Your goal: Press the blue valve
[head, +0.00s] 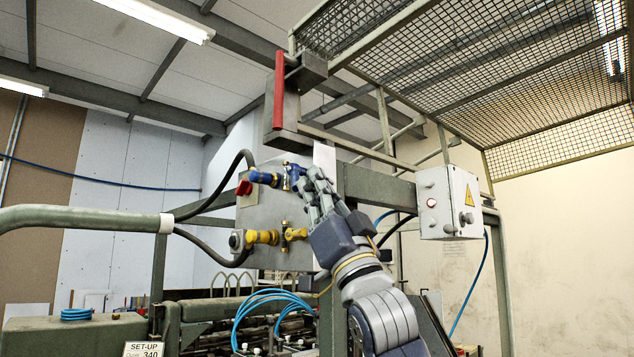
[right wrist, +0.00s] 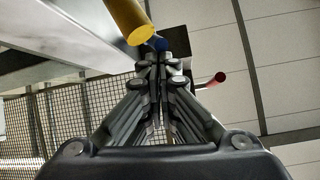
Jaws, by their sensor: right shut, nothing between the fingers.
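The blue valve (head: 264,178) sits on the upper part of the grey metal panel, with a red knob on its left end and a brass fitting on its right. My right gripper (head: 314,180) is shut and empty, with its fingertips just right of the brass fitting. I cannot tell whether they touch. In the right wrist view the closed fingers (right wrist: 162,66) point at a small blue part (right wrist: 159,44), mostly hidden behind the fingertips. My left gripper is not in view.
A yellow valve (head: 263,237) sits below the blue one; a yellow cylinder (right wrist: 128,18) shows close to the fingers in the wrist view. A red handle (head: 279,90) stands above. A white control box (head: 448,203) is at right. Black hoses curve left of the panel.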

